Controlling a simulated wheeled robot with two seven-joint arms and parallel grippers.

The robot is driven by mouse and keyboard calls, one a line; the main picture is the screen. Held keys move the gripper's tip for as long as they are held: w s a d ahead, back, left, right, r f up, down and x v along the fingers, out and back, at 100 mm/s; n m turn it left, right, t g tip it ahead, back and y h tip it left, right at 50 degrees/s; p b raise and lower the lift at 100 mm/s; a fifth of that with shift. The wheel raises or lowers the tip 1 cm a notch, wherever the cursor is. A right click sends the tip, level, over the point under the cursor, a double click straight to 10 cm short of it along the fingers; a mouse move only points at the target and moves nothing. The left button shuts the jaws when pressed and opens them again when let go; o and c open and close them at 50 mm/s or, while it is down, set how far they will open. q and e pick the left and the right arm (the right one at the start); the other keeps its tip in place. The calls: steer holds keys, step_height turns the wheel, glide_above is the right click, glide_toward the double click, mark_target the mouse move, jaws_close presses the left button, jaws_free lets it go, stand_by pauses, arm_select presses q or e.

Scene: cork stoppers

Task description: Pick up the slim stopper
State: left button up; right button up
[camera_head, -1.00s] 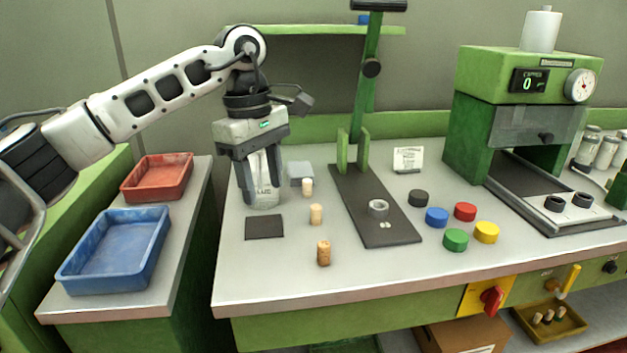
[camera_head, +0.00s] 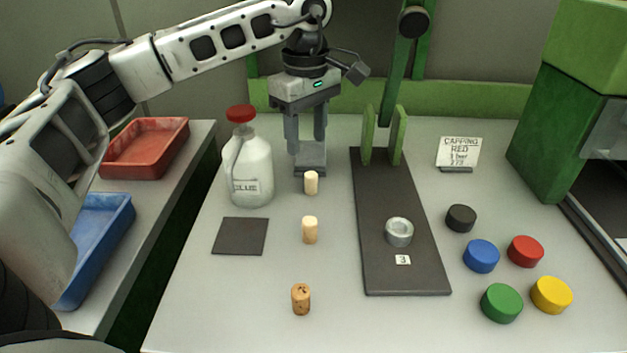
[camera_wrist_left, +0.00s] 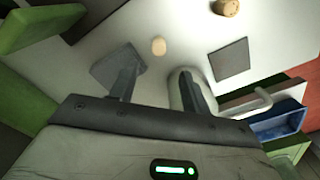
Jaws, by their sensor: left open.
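Three cork stoppers stand upright in a row on the table in the head view. The back one, pale and narrowest-looking (camera_head: 311,183), appears to be the slim stopper. My left gripper (camera_head: 308,158) is open and empty, fingers down, just behind and above the back stopper. In the left wrist view a pale stopper (camera_wrist_left: 158,46), likely the same one, shows beyond the gap between the fingers, apart from both. My right gripper is out of view.
A dark board (camera_head: 405,275) with green posts and a metal ring (camera_head: 399,232) is to the right. A dark mat (camera_head: 240,236) and several coloured caps lie around.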

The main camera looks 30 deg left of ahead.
mark_target(311, 174)
arm_select(q)
step_height(311, 174, down, 4)
steer(key=f, duration=0.5)
steer(key=shift+w+d+f, duration=0.1)
steer(key=shift+d+f, duration=0.2)
jaws_close()
